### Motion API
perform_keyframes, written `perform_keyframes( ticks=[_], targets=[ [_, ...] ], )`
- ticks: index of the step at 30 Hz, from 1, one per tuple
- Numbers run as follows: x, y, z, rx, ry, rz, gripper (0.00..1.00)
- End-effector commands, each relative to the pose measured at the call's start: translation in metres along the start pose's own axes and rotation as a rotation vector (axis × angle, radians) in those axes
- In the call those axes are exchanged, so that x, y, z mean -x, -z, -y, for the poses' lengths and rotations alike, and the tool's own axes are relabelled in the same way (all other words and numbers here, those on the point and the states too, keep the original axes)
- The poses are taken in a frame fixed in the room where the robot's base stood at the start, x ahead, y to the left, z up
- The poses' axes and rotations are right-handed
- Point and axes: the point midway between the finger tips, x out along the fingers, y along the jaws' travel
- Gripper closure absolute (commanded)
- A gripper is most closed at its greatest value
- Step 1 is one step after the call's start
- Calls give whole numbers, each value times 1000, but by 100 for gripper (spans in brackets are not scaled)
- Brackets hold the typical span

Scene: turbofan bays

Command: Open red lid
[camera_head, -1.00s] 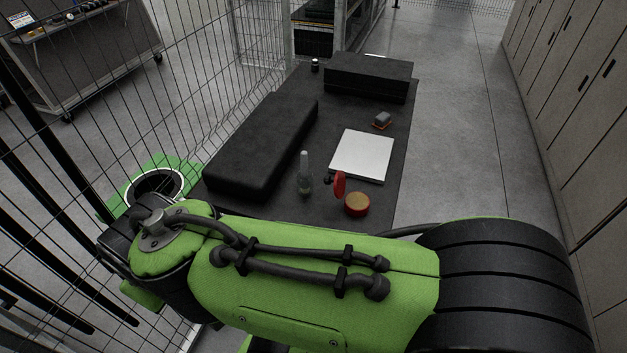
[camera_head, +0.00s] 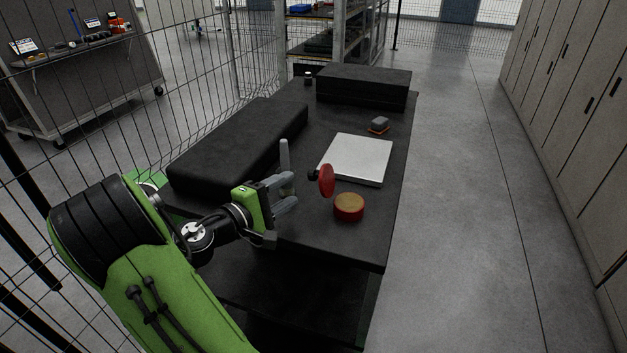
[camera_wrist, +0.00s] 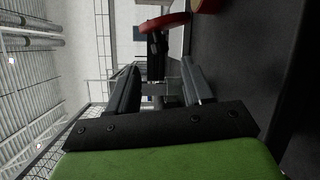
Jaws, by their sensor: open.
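The red lid (camera_head: 327,181) is a round disc standing on edge, with a black knob (camera_head: 313,176) on its left face. Just right of it is a round red container (camera_head: 349,208) with a tan top. I cannot tell whether the two touch. My gripper (camera_head: 292,190) is open and empty, level with the table top, a short way left of the knob and pointing at it. In the wrist view, the red lid (camera_wrist: 165,21) is at the top and the black knob (camera_wrist: 156,46) shows ahead, between the fingertips (camera_wrist: 160,68).
A white flat panel (camera_head: 358,158) lies behind the lid on the dark table (camera_head: 330,245). A clear bottle (camera_head: 284,155) stands behind my gripper. Long black blocks (camera_head: 235,150) line the left and back. A small grey-orange item (camera_head: 379,124) sits farther back. A wire fence is left.

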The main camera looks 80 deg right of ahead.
Motion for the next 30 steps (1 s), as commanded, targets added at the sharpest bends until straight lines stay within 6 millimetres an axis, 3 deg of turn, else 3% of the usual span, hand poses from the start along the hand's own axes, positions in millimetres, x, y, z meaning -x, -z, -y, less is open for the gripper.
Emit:
perform_keyframes(
  ticks=[6, 10, 15, 21, 23, 30],
  targets=[
    [-56, -1, 2, -4, 2, 5, 49],
    [-79, -1, 1, -2, 2, 3, 49],
    [-92, 0, 1, -1, 2, -1, 49],
    [-92, 0, 0, -1, 1, -2, 49],
    [-92, 0, 0, -1, 2, -2, 55],
    [-92, 0, 1, -1, 2, -2, 92]
  ],
)
